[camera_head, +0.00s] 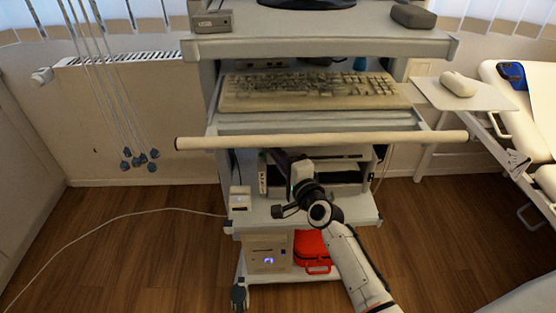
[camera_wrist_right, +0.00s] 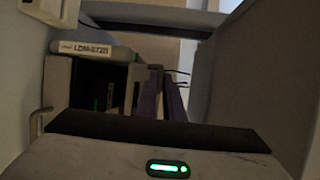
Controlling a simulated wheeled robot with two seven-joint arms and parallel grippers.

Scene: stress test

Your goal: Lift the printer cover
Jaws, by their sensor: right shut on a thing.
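The printer (camera_head: 262,181) is a pale box with a dark front, on the shelf below the keyboard tray. A pale labelled part of it shows in the right wrist view (camera_wrist_right: 95,50), beside a dark opening. My right gripper (camera_head: 280,160) reaches in from the lower right to the printer's upper left front. Its purple fingers (camera_wrist_right: 162,97) are close together in the right wrist view and shut on a thin part, which I take to be the printer cover. The fingers hide most of the held part, and how far the cover is raised is unclear. My left gripper is not in view.
The keyboard tray (camera_head: 318,121) and its long white front bar (camera_head: 320,141) overhang the printer closely. A small white box (camera_head: 240,199) stands left on the printer's shelf. A red case (camera_head: 312,250) sits below. Wooden floor lies open on both sides of the cart.

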